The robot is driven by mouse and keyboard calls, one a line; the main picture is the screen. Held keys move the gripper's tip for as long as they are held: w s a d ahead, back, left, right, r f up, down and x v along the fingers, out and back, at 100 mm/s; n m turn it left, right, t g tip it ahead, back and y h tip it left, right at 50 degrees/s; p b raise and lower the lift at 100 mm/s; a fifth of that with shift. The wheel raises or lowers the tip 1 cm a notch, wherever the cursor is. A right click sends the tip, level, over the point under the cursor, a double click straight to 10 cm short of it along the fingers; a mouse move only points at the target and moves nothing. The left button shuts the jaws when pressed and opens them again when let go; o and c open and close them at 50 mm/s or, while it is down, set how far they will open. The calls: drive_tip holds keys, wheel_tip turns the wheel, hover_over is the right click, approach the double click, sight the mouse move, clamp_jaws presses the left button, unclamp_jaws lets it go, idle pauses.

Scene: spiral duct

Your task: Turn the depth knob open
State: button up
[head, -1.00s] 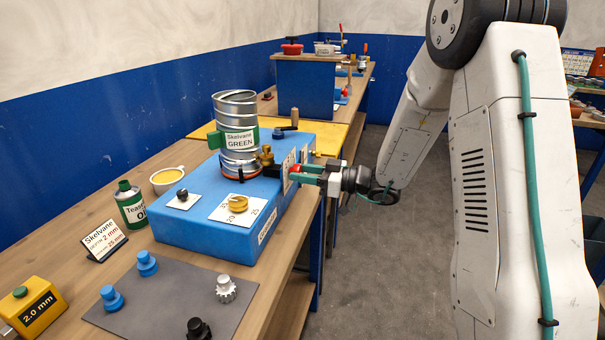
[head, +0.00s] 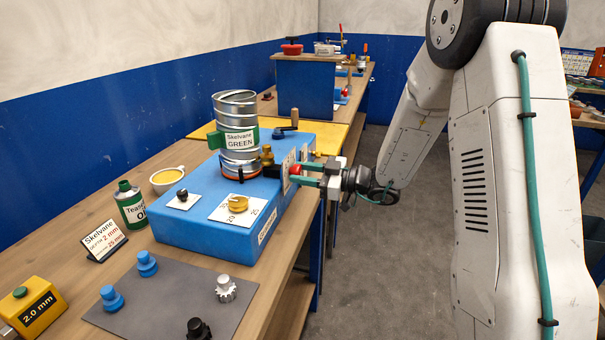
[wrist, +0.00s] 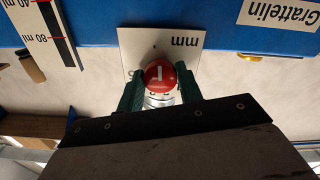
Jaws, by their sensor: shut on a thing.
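The red depth knob (head: 295,169) is on the right side face of the blue machine (head: 190,228), in front of a white plate. In the wrist view the red knob (wrist: 160,74) has a pale mark on its face, and the white plate behind it reads "mm" (wrist: 185,42); its other markings are mostly hidden. My gripper (head: 304,174) reaches in from the right. Its green fingers close on both sides of the knob, as the wrist view of my gripper (wrist: 160,88) also shows.
A metal spiral duct (head: 238,108) labelled "Skelvane GREEN" stands on the machine. A yellow knob (head: 238,203) sits on a top dial plate. A crank handle (head: 293,118) is behind. A grey mat (head: 165,300) with several knobs lies in front.

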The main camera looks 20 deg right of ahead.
drive_tip(key=o, duration=1)
drive_tip(key=shift+d, duration=0.15)
drive_tip(key=v, duration=0.7)
drive_tip(key=shift+s+d, duration=0.15)
drive_tip(key=shift+d, duration=0.1)
